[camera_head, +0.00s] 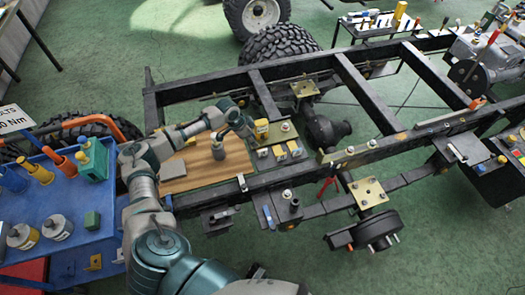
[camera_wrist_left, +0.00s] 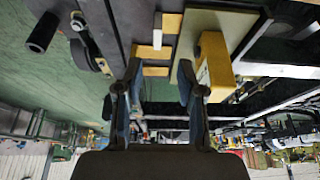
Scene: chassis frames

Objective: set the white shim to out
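A small white piece (camera_wrist_left: 157,39), which looks like the white shim, sits among yellow blocks (camera_wrist_left: 151,53) on a dark rail in the left wrist view. In the head view the yellow blocks (camera_head: 279,153) show on the chassis rail, but the shim is too small to tell apart. My left gripper (camera_head: 248,130) hangs over the wooden board's right end, close left of the blocks. In the left wrist view my left gripper (camera_wrist_left: 160,82) has its fingers spread with nothing between them, and the white piece is apart, beyond the tips. My right gripper is not in view.
A yellow box (camera_wrist_left: 215,62) is close to the right finger. A blue bench (camera_head: 75,215) with jars is at left. The black chassis frame (camera_head: 205,87) spans the middle.

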